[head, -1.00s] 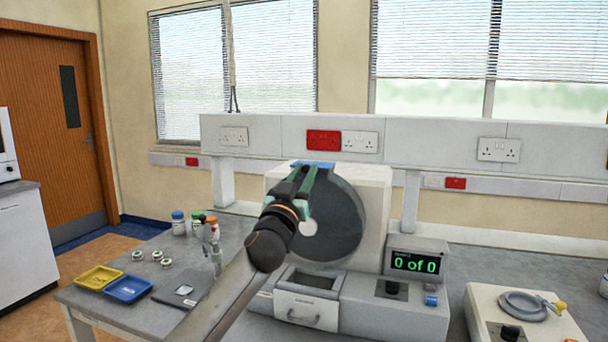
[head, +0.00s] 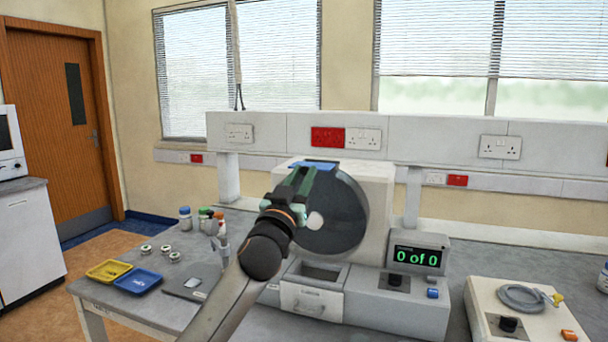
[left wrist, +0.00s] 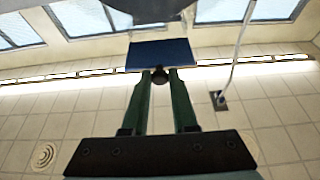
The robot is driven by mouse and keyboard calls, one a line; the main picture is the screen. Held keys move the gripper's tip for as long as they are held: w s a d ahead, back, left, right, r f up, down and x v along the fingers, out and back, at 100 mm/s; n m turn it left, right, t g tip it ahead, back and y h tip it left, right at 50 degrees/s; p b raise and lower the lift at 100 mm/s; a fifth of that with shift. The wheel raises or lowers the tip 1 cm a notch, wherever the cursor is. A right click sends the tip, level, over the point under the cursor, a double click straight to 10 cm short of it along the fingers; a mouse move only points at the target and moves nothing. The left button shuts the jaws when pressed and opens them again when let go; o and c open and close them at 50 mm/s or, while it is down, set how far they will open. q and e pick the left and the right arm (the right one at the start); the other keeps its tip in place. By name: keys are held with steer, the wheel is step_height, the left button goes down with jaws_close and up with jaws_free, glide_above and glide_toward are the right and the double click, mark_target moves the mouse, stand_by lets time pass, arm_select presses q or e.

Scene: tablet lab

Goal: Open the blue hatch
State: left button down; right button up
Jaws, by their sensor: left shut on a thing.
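The blue hatch (head: 322,165) is a small flat panel at the top of the dark round drum (head: 346,215) on the white machine. In the left wrist view the hatch (left wrist: 160,53) is a dark blue rectangle just beyond my fingertips, with a dark round knob (left wrist: 159,76) at its near edge. My left gripper (head: 308,174) reaches up in front of the drum. In the left wrist view its green fingers (left wrist: 160,80) are shut on the knob. Gripper and arm hide part of the drum. My right gripper is not in view.
Yellow (head: 108,271) and blue (head: 137,282) trays, bottles (head: 186,218) and a flat grey device (head: 192,283) are on the left. Another instrument (head: 525,310) stands right.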

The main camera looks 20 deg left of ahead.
arm_select(q)
steer(key=c, duration=0.7)
jaws_free()
steer(key=b+v, duration=0.2)
steer(key=v, duration=1)
steer(key=shift+s+b, duration=0.2)
steer(key=shift+b, duration=0.15)
steer(key=shift+f, duration=0.2)
